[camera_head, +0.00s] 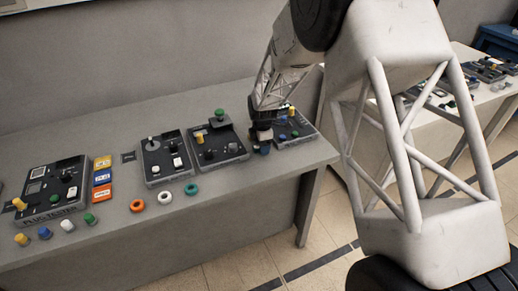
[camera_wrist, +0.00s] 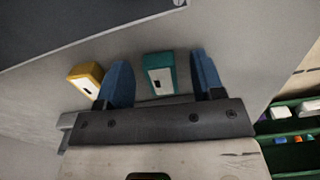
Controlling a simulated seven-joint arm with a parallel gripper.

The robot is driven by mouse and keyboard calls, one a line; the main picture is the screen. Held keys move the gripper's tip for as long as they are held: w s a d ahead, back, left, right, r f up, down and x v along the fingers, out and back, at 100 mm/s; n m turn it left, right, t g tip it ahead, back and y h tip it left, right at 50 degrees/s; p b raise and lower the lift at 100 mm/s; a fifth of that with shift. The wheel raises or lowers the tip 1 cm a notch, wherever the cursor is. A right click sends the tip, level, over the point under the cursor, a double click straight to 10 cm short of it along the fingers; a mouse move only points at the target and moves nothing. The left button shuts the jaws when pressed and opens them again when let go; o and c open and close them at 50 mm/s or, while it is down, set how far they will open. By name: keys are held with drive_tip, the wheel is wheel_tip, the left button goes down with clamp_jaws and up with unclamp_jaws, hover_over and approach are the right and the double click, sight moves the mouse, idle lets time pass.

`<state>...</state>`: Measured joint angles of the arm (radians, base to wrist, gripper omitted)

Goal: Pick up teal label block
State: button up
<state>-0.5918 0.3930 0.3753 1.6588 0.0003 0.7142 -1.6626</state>
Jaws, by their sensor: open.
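The teal label block (camera_wrist: 159,74) shows in the wrist view, a small teal block with a white face and a dark mark. It lies between the two blue fingers of my gripper (camera_wrist: 161,82), with a visible gap on each side. My gripper is open and holds nothing. In the head view my gripper (camera_head: 262,141) is low over the right end of the grey table (camera_head: 215,178), beside the rightmost device panel (camera_head: 296,128). The teal label block cannot be made out there.
A yellow label block (camera_wrist: 86,78) lies just outside the left finger. Device panels (camera_head: 164,158), coloured rings (camera_head: 164,198) and yellow, blue and orange label cards (camera_head: 102,178) stand along the table to the left. The table's front right edge is close to my gripper.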

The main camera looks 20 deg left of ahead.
drive_tip(key=c, duration=1)
drive_tip(key=shift+r, duration=0.15)
drive_tip(key=shift+r, duration=0.5)
wheel_tip(320, 180, up, 2)
drive_tip(key=shift+r, duration=0.1)
drive_tip(key=s+d+r, duration=0.1)
drive_tip(key=s+d, duration=0.7)
drive_tip(key=s, duration=0.5)
drive_tip(key=shift+s+d+r, duration=0.2)
drive_tip(key=shift+d+r, duration=0.05)
drive_tip(key=shift+d, duration=0.15)
